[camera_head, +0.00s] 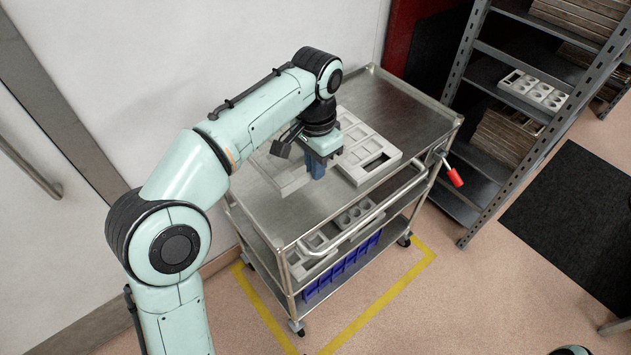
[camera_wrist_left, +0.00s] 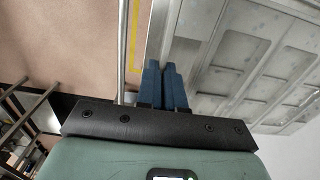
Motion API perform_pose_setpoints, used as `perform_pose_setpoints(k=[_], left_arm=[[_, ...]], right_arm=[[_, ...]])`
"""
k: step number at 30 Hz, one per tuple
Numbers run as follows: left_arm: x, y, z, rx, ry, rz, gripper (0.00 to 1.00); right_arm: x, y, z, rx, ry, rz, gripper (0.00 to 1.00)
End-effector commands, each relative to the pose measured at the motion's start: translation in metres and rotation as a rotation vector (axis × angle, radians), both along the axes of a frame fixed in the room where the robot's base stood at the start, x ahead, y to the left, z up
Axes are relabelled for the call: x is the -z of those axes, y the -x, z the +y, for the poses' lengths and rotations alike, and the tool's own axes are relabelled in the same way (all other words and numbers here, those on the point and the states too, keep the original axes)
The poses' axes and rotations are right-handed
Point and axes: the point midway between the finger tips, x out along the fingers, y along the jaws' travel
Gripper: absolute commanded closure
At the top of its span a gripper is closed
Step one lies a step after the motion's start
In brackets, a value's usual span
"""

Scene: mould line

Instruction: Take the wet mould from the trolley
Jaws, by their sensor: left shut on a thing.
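My left gripper (camera_head: 317,168) is over the trolley's top shelf, its blue fingers close together and shut on the rim of a pale grey mould (camera_head: 282,178). My arm hides part of this mould. In the left wrist view the fingers (camera_wrist_left: 164,84) meet at the edge of the mould (camera_wrist_left: 245,60), which fills the right side with its ribbed, shallow panels. I cannot tell whether it rests on the shelf or is just above it. A second pale mould (camera_head: 387,163) with square pockets lies right beside it on the steel trolley (camera_head: 395,100). My right gripper is out of view.
A grey rack (camera_head: 570,105) stands at right, a wall at left.

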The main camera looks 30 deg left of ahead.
Motion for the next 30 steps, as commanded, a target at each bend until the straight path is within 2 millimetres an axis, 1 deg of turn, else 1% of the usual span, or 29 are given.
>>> perform_pose_setpoints(k=[1, 3, 6, 11, 24, 27, 30], left_arm=[[-0.016, -0.001, 0.000, 0.001, 0.000, -0.006, 1.00], [-0.028, -0.001, -0.001, 0.001, 0.000, -0.005, 1.00], [-0.041, -0.001, 0.000, 0.001, -0.001, -0.004, 1.00], [-0.053, -0.001, 0.000, 0.000, 0.000, -0.002, 1.00], [-0.085, -0.001, 0.000, 0.000, 0.000, -0.002, 1.00], [-0.090, -0.001, 0.000, 0.000, 0.000, -0.002, 1.00], [-0.091, 0.000, 0.000, 0.000, -0.001, -0.001, 1.00]], right_arm=[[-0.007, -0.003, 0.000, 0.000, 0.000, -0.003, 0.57], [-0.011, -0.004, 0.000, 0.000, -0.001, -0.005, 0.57], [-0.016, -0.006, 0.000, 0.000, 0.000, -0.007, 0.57], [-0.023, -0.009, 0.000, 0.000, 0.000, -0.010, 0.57], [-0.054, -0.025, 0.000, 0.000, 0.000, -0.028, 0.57], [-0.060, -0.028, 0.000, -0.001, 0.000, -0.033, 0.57], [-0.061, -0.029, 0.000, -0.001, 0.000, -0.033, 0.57]])
